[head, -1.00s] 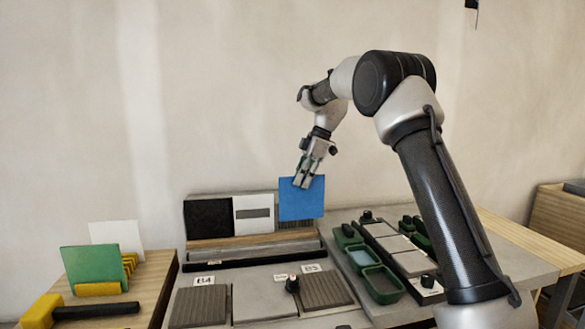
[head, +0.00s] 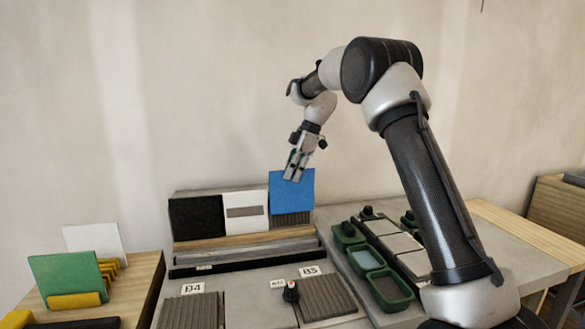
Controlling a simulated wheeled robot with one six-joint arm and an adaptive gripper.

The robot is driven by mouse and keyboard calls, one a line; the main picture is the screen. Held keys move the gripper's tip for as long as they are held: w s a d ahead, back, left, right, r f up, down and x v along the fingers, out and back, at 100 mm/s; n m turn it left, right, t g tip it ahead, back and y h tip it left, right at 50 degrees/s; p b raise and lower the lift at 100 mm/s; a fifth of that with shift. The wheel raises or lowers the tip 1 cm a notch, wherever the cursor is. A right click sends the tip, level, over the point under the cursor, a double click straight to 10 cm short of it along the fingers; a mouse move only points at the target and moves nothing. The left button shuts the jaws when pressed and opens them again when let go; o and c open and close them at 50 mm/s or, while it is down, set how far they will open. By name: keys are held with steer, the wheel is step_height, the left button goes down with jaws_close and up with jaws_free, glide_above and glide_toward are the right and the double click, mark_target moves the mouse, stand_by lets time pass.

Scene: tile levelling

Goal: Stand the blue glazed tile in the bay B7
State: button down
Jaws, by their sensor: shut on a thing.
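The blue glazed tile (head: 294,200) is a flat square held upright by its top edge. My gripper (head: 294,172) is shut on it, with the fingers pointing down and slightly left. The tile hangs in front of the back rack's right end and covers much of a grey ribbed panel (head: 292,219) there. Whether its lower edge touches anything cannot be told. No label reading B7 is legible. The labels B4 (head: 194,288) and B5 (head: 311,271) show on the front bench.
A black panel (head: 197,218) and a white panel with a grey bar (head: 246,212) stand left of the tile. A dark knob (head: 291,291) stands near B5. Green trays (head: 388,289) lie right. A green tile (head: 68,277) and white tile (head: 95,240) stand in a yellow rack left.

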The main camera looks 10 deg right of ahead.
steer(key=shift+f, duration=3.1)
steer(key=shift+w+d, duration=0.1)
steer(key=shift+w, duration=0.05)
steer(key=c, duration=1.5)
jaws_free()
steer(key=shift+r, duration=2.95)
steer(key=shift+r, duration=0.1)
